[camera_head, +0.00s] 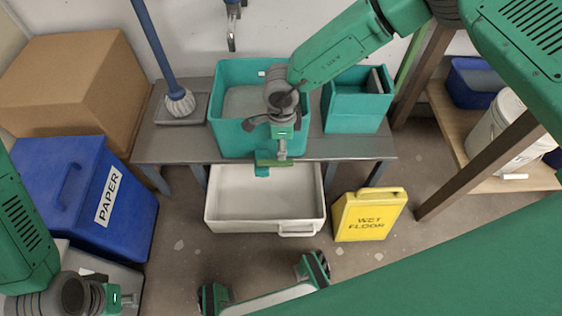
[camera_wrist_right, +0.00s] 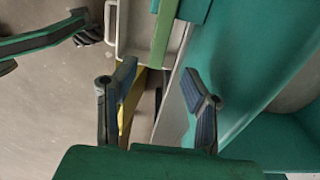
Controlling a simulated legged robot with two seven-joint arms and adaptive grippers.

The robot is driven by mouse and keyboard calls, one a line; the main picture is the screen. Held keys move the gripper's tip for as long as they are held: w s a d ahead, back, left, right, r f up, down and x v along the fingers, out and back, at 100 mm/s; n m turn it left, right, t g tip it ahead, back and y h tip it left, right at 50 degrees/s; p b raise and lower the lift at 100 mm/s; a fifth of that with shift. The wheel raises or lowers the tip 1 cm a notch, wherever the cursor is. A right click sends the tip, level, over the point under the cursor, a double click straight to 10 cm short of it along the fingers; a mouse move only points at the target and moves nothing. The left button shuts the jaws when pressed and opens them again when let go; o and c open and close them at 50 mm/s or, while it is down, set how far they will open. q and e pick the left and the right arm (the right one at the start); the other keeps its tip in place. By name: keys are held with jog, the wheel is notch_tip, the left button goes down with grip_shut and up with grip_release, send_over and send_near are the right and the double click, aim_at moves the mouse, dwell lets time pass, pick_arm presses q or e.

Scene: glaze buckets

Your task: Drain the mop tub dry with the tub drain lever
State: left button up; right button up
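The teal mop tub (camera_head: 228,134) stands on the grey bench; its grey inside shows, but I cannot tell water from bare bottom. At its front lower edge a green bar (camera_head: 275,162), perhaps the drain lever, sits above a small teal piece; my right wrist partly hides this area. The green bar (camera_wrist_right: 163,35) also shows in the right wrist view, beyond my fingers. My right gripper (camera_wrist_right: 160,98) is open, its fingers wide apart with nothing between them, beside the tub wall (camera_wrist_right: 255,70). My left gripper (camera_head: 125,298) is low at the left; its fingers are unclear.
A white basin (camera_head: 235,215) stands on the floor below the tub front. A yellow wet floor sign (camera_head: 366,216) is right of it. A smaller teal container (camera_head: 355,112) and a mop (camera_head: 180,103) flank the tub. A blue paper bin (camera_head: 75,190) stands left, a wooden shelf (camera_head: 455,135) right.

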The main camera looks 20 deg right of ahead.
aim_at(281, 162)
jog(key=f+b, duration=0.1)
jog(key=f, duration=0.2)
jog(key=f+b, duration=0.1)
jog(key=f, duration=0.2)
jog(key=shift+a+f, duration=0.2)
jog(key=shift+f, duration=0.05)
jog(key=shift+d+f+b, duration=0.3)
jog(key=shift+f+b, duration=0.05)
jog(key=shift+f, duration=0.25)
jog(key=shift+a, duration=0.1)
jog(key=shift+a, duration=0.1)
jog(key=shift+c, duration=1.2)
jog(key=shift+r, duration=0.1)
grip_shut()
